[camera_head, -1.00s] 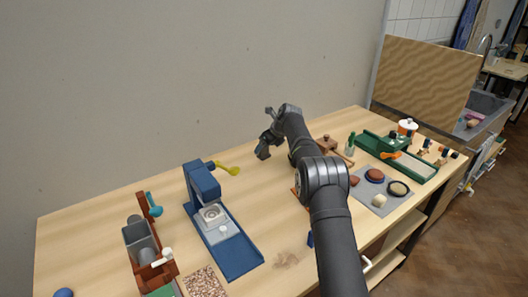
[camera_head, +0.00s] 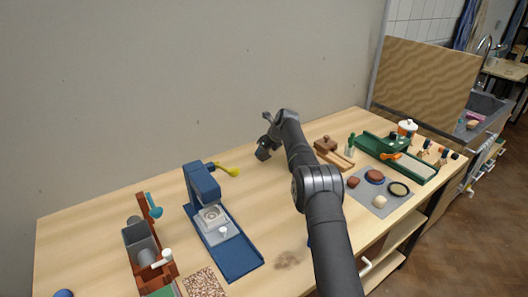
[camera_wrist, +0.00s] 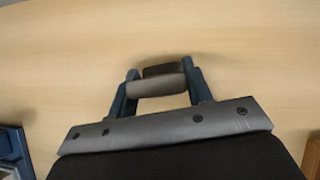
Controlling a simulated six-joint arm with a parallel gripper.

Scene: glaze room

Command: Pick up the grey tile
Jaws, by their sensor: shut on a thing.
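My gripper (camera_wrist: 163,76) shows in the wrist view with its two blue fingers on either side of a small grey tile (camera_wrist: 157,85). It is shut on the tile. A darker strip (camera_wrist: 163,69) shows just behind the grey face; I cannot tell if it is part of the tile.
A blue press-like device (camera_head: 228,250) stands left of my arm, with a yellow-handled tool (camera_head: 228,170) behind it. A brown wooden block (camera_head: 327,146), a grey mat (camera_head: 365,199) and a green tray (camera_head: 418,166) are to the right. The wall rises close behind the table.

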